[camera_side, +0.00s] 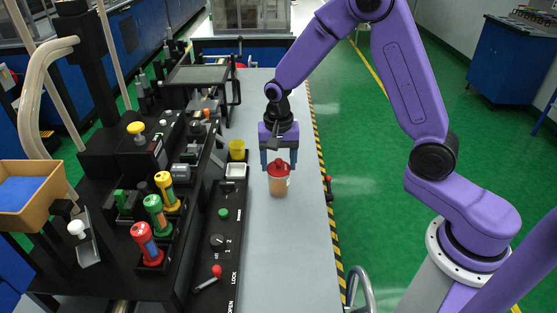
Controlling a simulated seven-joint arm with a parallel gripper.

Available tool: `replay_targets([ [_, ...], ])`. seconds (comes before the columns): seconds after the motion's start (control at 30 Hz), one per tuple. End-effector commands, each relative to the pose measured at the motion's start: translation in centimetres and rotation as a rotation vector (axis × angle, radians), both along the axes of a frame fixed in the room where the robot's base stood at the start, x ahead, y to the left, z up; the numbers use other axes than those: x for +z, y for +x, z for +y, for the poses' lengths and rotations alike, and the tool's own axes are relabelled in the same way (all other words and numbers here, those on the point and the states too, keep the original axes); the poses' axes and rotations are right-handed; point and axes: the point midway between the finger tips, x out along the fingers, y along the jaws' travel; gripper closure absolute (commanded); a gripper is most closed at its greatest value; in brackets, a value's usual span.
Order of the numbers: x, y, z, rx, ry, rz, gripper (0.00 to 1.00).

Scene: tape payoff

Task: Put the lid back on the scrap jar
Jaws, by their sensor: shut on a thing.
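The scrap jar (278,188) is a tan, cup-like container with a white patch on its right side. It stands upright on the grey bench top. The red lid (279,170) is right at the jar's mouth. I cannot tell whether it is fully seated or slightly above the rim. My gripper (279,160) points straight down over the jar, with its blue fingers on either side of the lid's top, shut on the lid. The fingers partly cover the lid's upper part.
A yellow cup (237,150) and a white tray (236,170) stand just left of the jar. A black control panel with a red-knobbed lever (207,279) and a rack of coloured rolls (155,214) fill the left. The grey bench (285,260) is clear in front.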

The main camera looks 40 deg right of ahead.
Motion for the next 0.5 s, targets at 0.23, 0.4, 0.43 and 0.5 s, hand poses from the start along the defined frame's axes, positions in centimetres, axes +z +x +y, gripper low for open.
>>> replay_targets([
  [0.23,-0.01,0.0,0.04,0.001,0.0,0.0,0.62],
  [0.4,-0.01,0.0,0.03,0.001,0.0,0.0,0.04],
  [0.43,-0.01,0.0,0.03,0.001,0.0,0.0,0.04],
  [0.5,-0.01,0.0,0.03,0.001,0.0,0.0,0.04],
])
